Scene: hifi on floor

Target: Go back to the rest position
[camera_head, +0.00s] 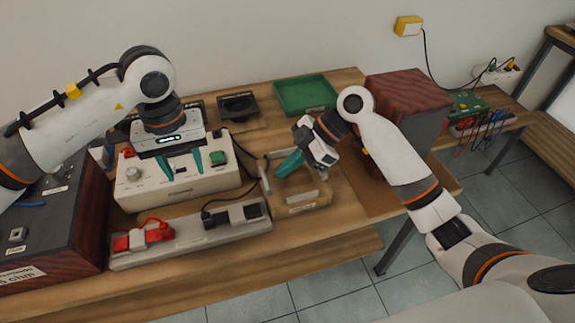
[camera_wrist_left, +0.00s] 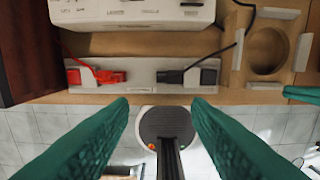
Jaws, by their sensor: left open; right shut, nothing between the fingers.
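My left gripper (camera_head: 184,163) is open in the head view, its two green fingers apart above the white device box (camera_head: 200,182). In the left wrist view its fingers (camera_wrist_left: 160,110) are spread with nothing between them. My right gripper (camera_head: 288,163) is shut and empty, its green fingertips over the wooden holder (camera_head: 308,206) right of the box. A green fingertip shows at the right edge of the left wrist view.
A grey strip (camera_head: 185,236) holds a red connector (camera_head: 143,237) and a black connector (camera_head: 233,215). A dark wood-sided case (camera_head: 92,215) stands left, a reddish speaker box (camera_head: 408,100) right. A green tray (camera_head: 305,95) and black square part (camera_head: 238,105) lie behind.

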